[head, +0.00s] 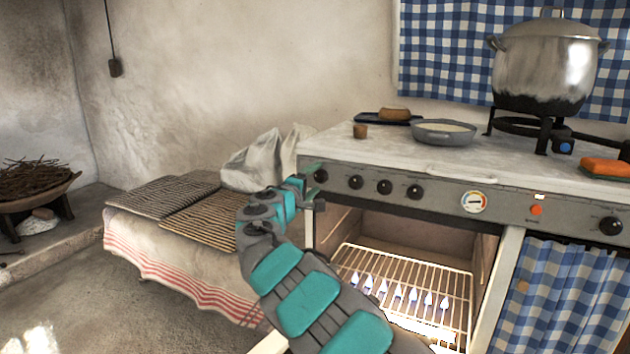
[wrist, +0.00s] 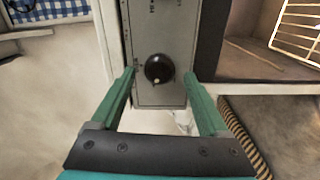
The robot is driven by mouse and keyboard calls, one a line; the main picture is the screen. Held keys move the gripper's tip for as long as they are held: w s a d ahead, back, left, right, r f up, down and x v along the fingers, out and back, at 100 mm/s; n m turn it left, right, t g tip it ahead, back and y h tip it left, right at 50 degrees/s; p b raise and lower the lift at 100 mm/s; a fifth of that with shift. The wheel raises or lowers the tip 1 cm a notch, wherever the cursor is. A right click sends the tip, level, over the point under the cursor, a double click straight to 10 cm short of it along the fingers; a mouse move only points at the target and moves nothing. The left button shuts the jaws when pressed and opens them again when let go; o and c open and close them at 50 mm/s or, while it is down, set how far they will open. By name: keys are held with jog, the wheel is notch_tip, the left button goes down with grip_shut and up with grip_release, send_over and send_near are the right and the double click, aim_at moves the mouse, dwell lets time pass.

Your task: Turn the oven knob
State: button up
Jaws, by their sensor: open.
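The oven's front panel (head: 445,197) carries a row of black knobs. The leftmost knob (head: 320,176) is beside my gripper (head: 308,193) in the head view, at the panel's left end. In the wrist view a round black knob (wrist: 159,69) with a pale dot near its lower edge sits on the grey panel (wrist: 165,25). My gripper (wrist: 160,75) is open, one green finger on each side of this knob, with gaps between. I cannot tell how deep the fingertips reach. The oven cavity (head: 405,235) is open, with small blue flames seen through its wire rack (head: 455,285).
A large pot (head: 545,65) stands on a burner at the back right. A cloth-covered bench (head: 185,262) with racks stands left of the oven.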

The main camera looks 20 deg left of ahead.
jog(key=s, duration=0.7)
jog(key=shift+a+b, duration=0.25)
jog(key=shift+b, duration=0.15)
